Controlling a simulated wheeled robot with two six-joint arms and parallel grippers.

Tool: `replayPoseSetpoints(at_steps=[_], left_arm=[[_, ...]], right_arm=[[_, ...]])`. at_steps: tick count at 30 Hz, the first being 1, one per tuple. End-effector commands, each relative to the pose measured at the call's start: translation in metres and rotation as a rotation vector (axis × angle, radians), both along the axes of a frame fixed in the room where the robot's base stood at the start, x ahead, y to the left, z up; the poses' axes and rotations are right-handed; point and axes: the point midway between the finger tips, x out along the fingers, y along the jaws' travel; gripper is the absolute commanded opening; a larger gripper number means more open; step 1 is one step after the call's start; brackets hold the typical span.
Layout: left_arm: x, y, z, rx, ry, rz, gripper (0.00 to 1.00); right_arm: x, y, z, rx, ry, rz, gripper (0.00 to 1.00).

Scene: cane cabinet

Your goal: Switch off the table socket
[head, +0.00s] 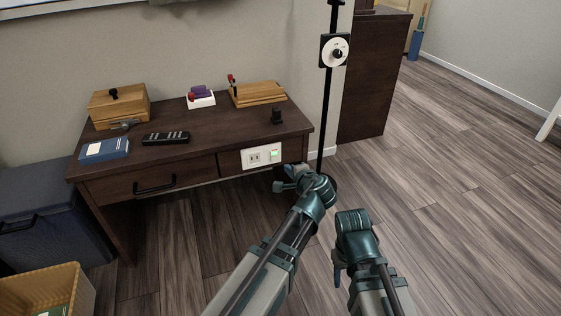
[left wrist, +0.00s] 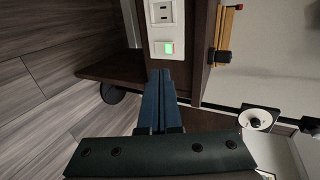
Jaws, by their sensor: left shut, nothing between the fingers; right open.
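The table socket (head: 254,158) is a white plate set in the desk's front at the right. In the left wrist view the socket (left wrist: 164,14) stands above the switch (left wrist: 168,48), which glows green. My left gripper (head: 289,170) is just in front of and below the switch. Its blue fingers (left wrist: 164,72) are shut and empty, with the tips close under the switch; I cannot tell if they touch the plate.
The dark desk (head: 210,118) holds a wooden box (head: 119,107), a blue book (head: 104,150), a black remote (head: 166,138) and a wooden tray (head: 258,94). A black pole with a round dial (head: 337,52) stands right of the desk. The floor at right is clear.

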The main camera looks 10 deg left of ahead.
Motion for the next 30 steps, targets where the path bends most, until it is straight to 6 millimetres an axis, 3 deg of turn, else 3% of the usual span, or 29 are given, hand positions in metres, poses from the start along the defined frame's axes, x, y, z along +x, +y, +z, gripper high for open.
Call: replayPoseSetpoints(at_steps=[14,30], left_arm=[[0.004,0.002,-0.003,0.004,-0.002,-0.002,0.0],[0.079,0.051,-0.046,0.003,-0.003,0.0,0.0]], right_arm=[[0.0,0.0,-0.004,0.0,0.0,0.0,0.5],[0.001,0.0,-0.047,0.001,-0.003,0.0,0.5]])
